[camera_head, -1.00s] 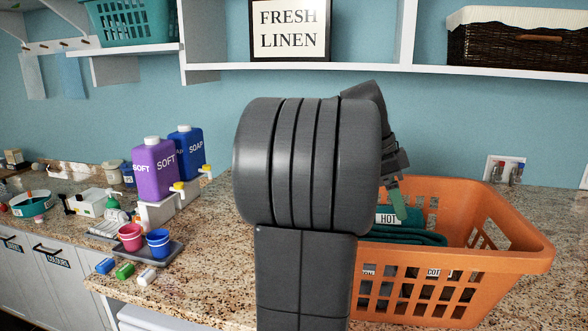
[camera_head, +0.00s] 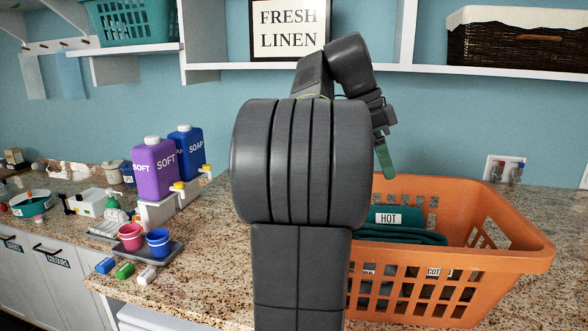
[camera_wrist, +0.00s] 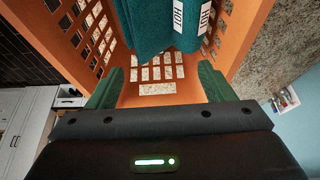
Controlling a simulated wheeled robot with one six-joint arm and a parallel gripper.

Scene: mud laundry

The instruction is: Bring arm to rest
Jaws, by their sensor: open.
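My gripper (camera_head: 386,160) is raised above the left back part of the orange laundry basket (camera_head: 450,258) in the head view. One green finger shows there; the rest is hidden behind my arm. In the wrist view my gripper (camera_wrist: 158,92) has its two green fingers wide apart with nothing between them. Folded dark green towels (camera_head: 405,234) with a HOT label lie inside the basket, apart from the fingers. The towels (camera_wrist: 150,28) also show in the wrist view, against the basket's slotted wall.
The orange basket stands on the granite counter (camera_head: 210,270). A white shelf (camera_head: 470,72) runs along the wall above.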

